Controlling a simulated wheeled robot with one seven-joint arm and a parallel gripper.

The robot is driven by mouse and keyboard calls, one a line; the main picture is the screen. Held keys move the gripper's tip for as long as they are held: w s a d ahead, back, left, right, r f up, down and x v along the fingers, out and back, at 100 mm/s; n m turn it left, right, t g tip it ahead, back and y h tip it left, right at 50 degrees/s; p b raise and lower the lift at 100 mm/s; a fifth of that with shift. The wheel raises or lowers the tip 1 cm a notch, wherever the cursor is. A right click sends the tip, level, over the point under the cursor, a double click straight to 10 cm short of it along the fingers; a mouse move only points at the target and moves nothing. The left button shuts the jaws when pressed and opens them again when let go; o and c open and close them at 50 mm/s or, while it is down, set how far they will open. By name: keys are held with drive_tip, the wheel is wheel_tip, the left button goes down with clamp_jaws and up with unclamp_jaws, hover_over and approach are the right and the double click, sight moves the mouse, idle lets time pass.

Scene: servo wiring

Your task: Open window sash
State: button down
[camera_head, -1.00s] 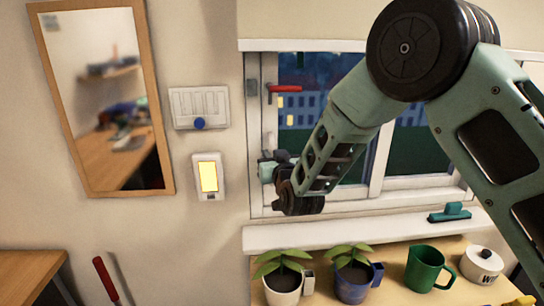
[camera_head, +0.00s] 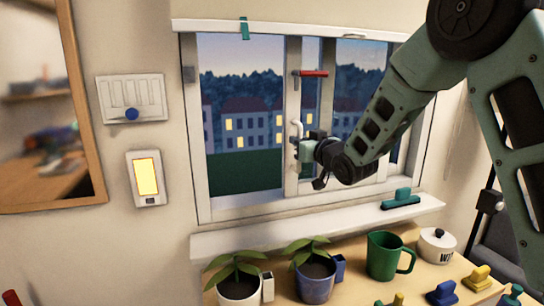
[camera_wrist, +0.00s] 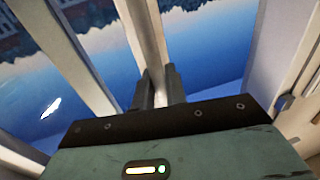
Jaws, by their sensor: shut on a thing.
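The window sash (camera_head: 292,105) stands well to the right of the window frame's left jamb (camera_head: 190,140), leaving a wide gap at the left with the outdoors showing. A red lever (camera_head: 313,73) sits on the sash's upper stile, pointing right. A white pull handle (camera_head: 297,128) is on the same stile, lower down. My gripper (camera_head: 299,150) is at this handle, coming from the right. In the wrist view its two dark fingers (camera_wrist: 158,85) are shut on a white bar, which fits the pull handle; the exact contact is partly hidden.
Below are the sill (camera_head: 260,235) with a teal squeegee-like tool (camera_head: 401,200), two potted plants (camera_head: 238,285), a green mug (camera_head: 384,255) and a white pot (camera_head: 437,246). A wall panel with a blue knob (camera_head: 132,114) and a lit switch (camera_head: 147,176) are left of the window.

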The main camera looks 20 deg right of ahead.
drive_tip(key=shift+d+b, duration=0.4)
drive_tip(key=shift+d, duration=1.7)
drive_tip(key=c, duration=1.5)
unclamp_jaws()
drive_tip(key=s+d+b, duration=0.3)
drive_tip(key=s+b, duration=0.1)
drive_tip(key=s, duration=1.3)
drive_tip(key=shift+d, duration=0.2)
